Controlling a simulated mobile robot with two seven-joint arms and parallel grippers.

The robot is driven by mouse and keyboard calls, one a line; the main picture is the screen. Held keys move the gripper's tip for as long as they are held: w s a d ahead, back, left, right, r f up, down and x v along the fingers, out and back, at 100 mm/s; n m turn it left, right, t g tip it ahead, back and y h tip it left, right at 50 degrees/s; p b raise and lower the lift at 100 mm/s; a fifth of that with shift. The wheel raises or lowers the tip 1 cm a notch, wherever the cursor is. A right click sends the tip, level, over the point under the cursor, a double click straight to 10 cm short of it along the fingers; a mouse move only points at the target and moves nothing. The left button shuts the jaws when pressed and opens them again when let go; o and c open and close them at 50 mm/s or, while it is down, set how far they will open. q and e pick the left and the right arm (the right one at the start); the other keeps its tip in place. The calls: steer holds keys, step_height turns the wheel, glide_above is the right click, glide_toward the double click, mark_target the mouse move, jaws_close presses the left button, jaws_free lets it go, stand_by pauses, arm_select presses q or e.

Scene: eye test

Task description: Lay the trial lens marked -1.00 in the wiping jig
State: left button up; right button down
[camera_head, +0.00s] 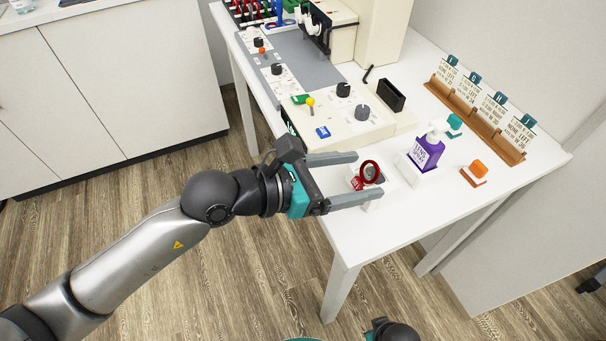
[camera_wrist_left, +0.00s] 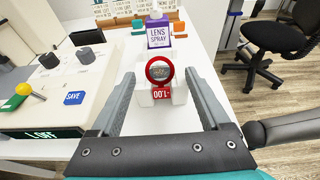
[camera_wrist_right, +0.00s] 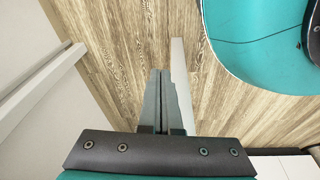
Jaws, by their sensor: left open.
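The trial lens (camera_head: 362,165) has a red ring and a red tab. In the left wrist view the lens (camera_wrist_left: 149,69) shows its ring face-on, standing up, and its tab reads -1.00 upside down. A white block (camera_wrist_left: 178,93), which may be the wiping jig, stands at the lens; I cannot tell whether the lens rests in it. My left gripper (camera_head: 369,175) is open, one finger on each side of the lens, with gaps between fingers and ring. My right gripper (camera_wrist_right: 162,72) is shut and empty, over the floor.
A purple lens spray bottle (camera_head: 427,152) in a white holder stands right of the lens. Beyond are an orange block (camera_head: 479,169), a card rack (camera_head: 470,115) and a black open box (camera_head: 391,95). A control console (camera_head: 345,122) with knobs lies behind the left gripper.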

steer(key=shift+f, duration=0.1)
arm_select(q)
steer(key=v, duration=1.5)
arm_select(e)
steer(key=shift+s+d+f, duration=0.15)
steer(key=shift+s+f, duration=0.05)
steer(key=shift+f, duration=0.05)
arm_select(q)
steer(key=shift+a+r, duration=0.1)
